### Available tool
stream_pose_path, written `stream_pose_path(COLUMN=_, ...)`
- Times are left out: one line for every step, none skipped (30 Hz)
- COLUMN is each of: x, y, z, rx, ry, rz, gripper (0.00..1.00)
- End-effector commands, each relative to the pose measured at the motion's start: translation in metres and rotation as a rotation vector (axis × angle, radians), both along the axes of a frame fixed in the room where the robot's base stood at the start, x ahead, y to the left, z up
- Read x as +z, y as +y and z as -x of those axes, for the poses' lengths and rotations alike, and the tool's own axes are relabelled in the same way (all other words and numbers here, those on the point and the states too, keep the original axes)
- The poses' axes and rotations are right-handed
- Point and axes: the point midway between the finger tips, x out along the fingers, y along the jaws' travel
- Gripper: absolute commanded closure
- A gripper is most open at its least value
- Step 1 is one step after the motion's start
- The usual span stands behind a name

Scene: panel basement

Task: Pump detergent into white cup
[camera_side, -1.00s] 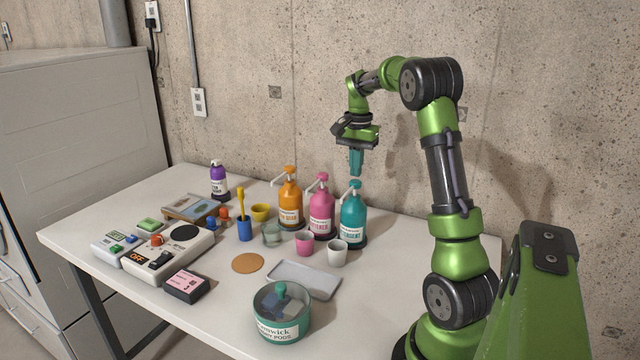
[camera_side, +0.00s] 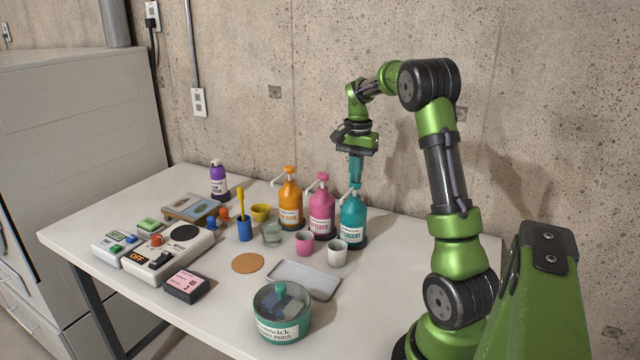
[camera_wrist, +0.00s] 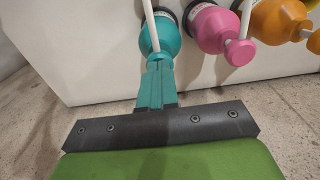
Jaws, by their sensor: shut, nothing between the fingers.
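The teal detergent bottle (camera_side: 353,222) stands upright at the back right of the table, its label partly readable. My gripper (camera_side: 355,182) is shut and points down onto the top of its pump, which looks pressed low. The white cup (camera_side: 337,254) stands upright just in front of the detergent bottle, under the nozzle side. The inside of the cup cannot be made out.
A pink pump bottle (camera_side: 320,212) and an orange pump bottle (camera_side: 290,205) stand left of the detergent. A pink cup (camera_side: 304,244) and a clear cup (camera_side: 271,234) stand in front. A grey tray (camera_side: 318,285) and a lidded pod tub (camera_side: 281,330) are nearer the front.

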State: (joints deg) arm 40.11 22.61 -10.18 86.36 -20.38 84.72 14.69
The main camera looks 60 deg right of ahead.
Motion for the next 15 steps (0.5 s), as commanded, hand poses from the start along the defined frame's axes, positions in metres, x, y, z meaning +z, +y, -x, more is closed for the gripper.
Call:
stream_pose_path(x=-0.002, y=0.000, z=0.000, rx=0.001, ry=0.001, rz=0.000, gripper=1.00)
stream_pose_path(x=-0.004, y=0.000, z=0.000, rx=0.001, ry=0.001, rz=0.000, gripper=1.00)
stream_pose_path(x=-0.005, y=0.000, z=0.000, rx=0.001, ry=0.002, rz=0.000, gripper=1.00)
stream_pose_path(x=-0.006, y=0.000, z=0.000, rx=0.001, ry=0.002, rz=0.000, gripper=1.00)
stream_pose_path(x=-0.007, y=0.000, z=0.000, rx=0.001, ry=0.002, rz=-0.001, gripper=1.00)
stream_pose_path(x=-0.009, y=0.000, z=0.000, rx=0.001, ry=0.003, rz=-0.001, gripper=1.00)
stream_pose_path(x=-0.010, y=0.000, z=0.000, rx=0.001, ry=0.003, rz=-0.001, gripper=1.00)
stream_pose_path(x=-0.011, y=0.000, z=0.000, rx=0.002, ry=0.003, rz=-0.001, gripper=1.00)
stream_pose_path(x=-0.013, y=0.000, z=0.000, rx=0.002, ry=0.003, rz=-0.001, gripper=1.00)
stream_pose_path(x=-0.013, y=0.000, z=0.000, rx=0.002, ry=0.002, rz=-0.001, gripper=1.00)
stream_pose_path(x=-0.013, y=0.000, z=0.000, rx=0.002, ry=0.002, rz=-0.001, gripper=1.00)
stream_pose_path(x=-0.013, y=0.000, z=0.000, rx=0.002, ry=0.002, rz=-0.001, gripper=1.00)
stream_pose_path(x=-0.013, y=0.000, z=0.000, rx=0.002, ry=0.003, rz=-0.001, gripper=1.00)
stream_pose_path(x=-0.013, y=0.000, z=0.000, rx=0.002, ry=0.003, rz=-0.001, gripper=1.00)
stream_pose_path(x=-0.013, y=0.000, z=0.000, rx=0.002, ry=0.003, rz=-0.001, gripper=1.00)
